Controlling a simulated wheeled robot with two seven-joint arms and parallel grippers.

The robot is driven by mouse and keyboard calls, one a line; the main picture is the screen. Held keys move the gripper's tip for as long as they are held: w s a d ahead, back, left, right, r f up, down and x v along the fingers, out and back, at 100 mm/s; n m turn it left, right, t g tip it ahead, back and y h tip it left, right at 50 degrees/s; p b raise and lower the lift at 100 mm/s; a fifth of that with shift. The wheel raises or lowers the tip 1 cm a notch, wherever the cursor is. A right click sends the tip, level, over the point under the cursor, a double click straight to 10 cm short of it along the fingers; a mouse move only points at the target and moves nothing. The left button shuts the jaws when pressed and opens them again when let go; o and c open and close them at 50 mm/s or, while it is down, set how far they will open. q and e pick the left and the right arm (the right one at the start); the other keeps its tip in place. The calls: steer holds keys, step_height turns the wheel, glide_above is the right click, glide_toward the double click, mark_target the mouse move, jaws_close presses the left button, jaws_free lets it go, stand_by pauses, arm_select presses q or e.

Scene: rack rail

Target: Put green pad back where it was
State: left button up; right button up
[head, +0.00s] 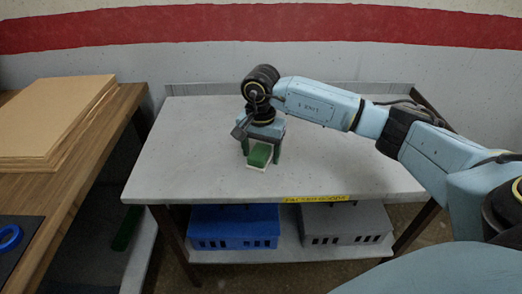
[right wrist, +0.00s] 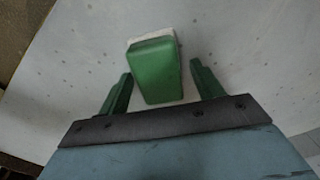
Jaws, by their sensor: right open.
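The green pad (head: 260,154) sits on a small white base (head: 257,168) near the middle of the grey-white table. In the right wrist view the green pad (right wrist: 155,72) lies ahead of and between the fingers, with the white base (right wrist: 151,38) showing past its far end. My right gripper (head: 262,155) points down over the pad, its green fingers on either side. In the right wrist view my right gripper (right wrist: 163,90) is open, with gaps between both fingers and the pad. My left gripper is not in view.
The tabletop (head: 350,155) is otherwise clear. A blue bin (head: 233,226) and a grey bin (head: 345,223) stand on the shelf below. At left, a wooden bench (head: 85,165) holds stacked brown boards (head: 50,118) and a blue ring (head: 10,238).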

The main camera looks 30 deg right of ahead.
mark_target(261, 149)
steer(key=shift+r, duration=0.1)
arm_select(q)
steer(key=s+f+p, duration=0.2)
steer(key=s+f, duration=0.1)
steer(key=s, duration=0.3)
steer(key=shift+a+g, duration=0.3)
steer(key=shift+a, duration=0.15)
arm_select(e)
step_height(261, 149, up, 12)
